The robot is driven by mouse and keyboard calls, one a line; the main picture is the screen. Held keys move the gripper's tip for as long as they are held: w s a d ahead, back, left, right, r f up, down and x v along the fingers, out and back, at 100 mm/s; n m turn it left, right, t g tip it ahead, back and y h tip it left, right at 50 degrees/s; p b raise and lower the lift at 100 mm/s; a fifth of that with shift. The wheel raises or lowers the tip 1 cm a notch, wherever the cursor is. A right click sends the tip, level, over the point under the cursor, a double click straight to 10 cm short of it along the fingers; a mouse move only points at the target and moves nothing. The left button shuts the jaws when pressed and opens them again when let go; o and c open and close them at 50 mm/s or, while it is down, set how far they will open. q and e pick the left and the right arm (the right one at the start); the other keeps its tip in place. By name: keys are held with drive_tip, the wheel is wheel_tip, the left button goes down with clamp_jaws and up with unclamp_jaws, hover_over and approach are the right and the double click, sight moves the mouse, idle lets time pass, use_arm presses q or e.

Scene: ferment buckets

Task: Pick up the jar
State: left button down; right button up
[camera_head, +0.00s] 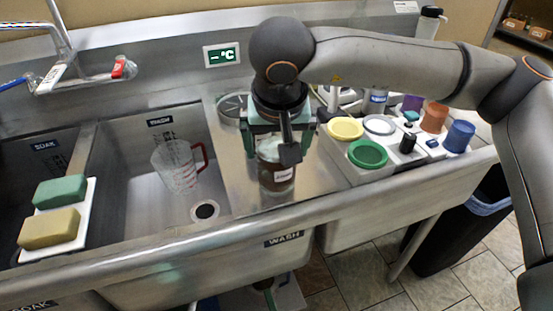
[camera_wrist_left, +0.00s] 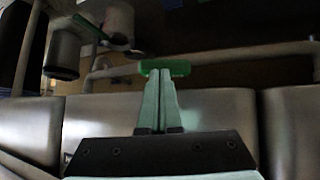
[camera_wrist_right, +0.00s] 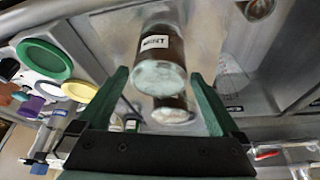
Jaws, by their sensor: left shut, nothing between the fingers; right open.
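The jar (camera_head: 276,172) is clear with dark brown contents and a white label, standing on the steel drainboard right of the wash basin. It also shows in the right wrist view (camera_wrist_right: 161,60), between and just beyond the two fingers. My right gripper (camera_head: 278,142) is open above and around the upper part of the jar in the head view; part of the jar's top is hidden by it. In the right wrist view the right gripper (camera_wrist_right: 163,85) has its fingers apart on either side of the jar. My left gripper (camera_wrist_left: 160,92) is shut and empty, away from the jar.
A measuring jug (camera_head: 176,166) stands in the wash basin. Yellow (camera_head: 345,128) and green (camera_head: 367,154) round lids lie right of the jar, with several coloured containers beyond. Two sponges (camera_head: 50,228) rest on a white tray at left.

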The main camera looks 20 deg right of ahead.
drive_tip(key=x, duration=0.6)
drive_tip(key=shift+f, duration=0.4)
drive_tip(key=c, duration=1.2)
drive_tip(key=shift+c, duration=0.3)
drive_tip(key=shift+r, duration=0.2)
